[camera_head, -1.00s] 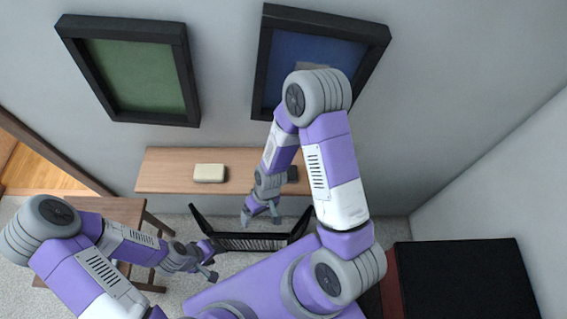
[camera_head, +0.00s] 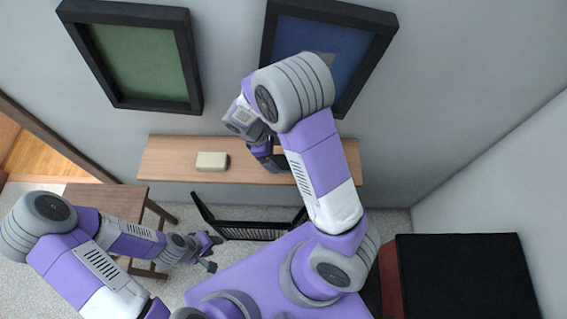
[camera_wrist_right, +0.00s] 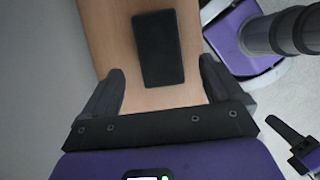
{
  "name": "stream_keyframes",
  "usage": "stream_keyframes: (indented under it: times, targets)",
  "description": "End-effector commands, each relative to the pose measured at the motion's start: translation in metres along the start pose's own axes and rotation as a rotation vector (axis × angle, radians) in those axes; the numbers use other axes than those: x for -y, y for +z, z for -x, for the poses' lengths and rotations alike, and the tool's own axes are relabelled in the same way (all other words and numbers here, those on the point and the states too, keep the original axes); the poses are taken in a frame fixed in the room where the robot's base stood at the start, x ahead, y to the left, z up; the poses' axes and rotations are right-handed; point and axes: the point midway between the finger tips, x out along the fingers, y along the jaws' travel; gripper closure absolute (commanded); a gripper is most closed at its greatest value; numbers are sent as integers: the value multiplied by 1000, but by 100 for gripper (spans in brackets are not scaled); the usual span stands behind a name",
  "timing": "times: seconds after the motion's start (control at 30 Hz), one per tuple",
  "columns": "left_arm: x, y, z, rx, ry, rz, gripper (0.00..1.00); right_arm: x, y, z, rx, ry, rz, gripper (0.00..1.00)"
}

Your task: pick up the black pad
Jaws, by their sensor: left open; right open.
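The black pad (camera_wrist_right: 160,48) is a flat dark rectangle lying on the wooden shelf (camera_wrist_right: 105,40) in the right wrist view. In the head view my right arm hides most or all of the pad. My right gripper (camera_wrist_right: 162,72) is open above the shelf, with the near part of the pad between its fingertips in the picture and nothing held. In the head view the right gripper (camera_head: 264,154) is over the right half of the shelf (camera_head: 180,176), partly hidden by its arm. My left gripper (camera_head: 211,253) is open and empty, low at the left, away from the shelf.
A cream block (camera_head: 212,161) lies on the left half of the shelf. A black rack (camera_head: 250,231) stands below the shelf. A brown wooden table (camera_head: 105,200) is at left. Framed pictures (camera_head: 140,62) hang on the wall above. A black-topped red piece (camera_head: 465,275) stands at right.

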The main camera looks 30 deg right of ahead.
Motion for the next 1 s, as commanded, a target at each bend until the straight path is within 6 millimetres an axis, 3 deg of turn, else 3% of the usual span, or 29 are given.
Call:
stream_keyframes:
  times: [0.1, 0.23, 0.53, 0.9, 1.0]
  targets:
    - [2, 0, -5, 0, 0, 0, 57, 0, 2, -22, 3, -4, -2, 6]
    - [3, 0, -7, 0, 0, 0, 57, 0, 2, -36, 2, -3, 0, 6]
    - [3, 0, -7, 0, 0, 0, 57, 0, 2, -40, -1, -1, -1, 6]
    - [3, 0, -7, 0, 0, 0, 57, 0, 2, -40, -1, -2, -2, 63]
    - [3, 0, -7, 0, 0, 0, 57, 0, 2, -40, -1, -1, -2, 66]
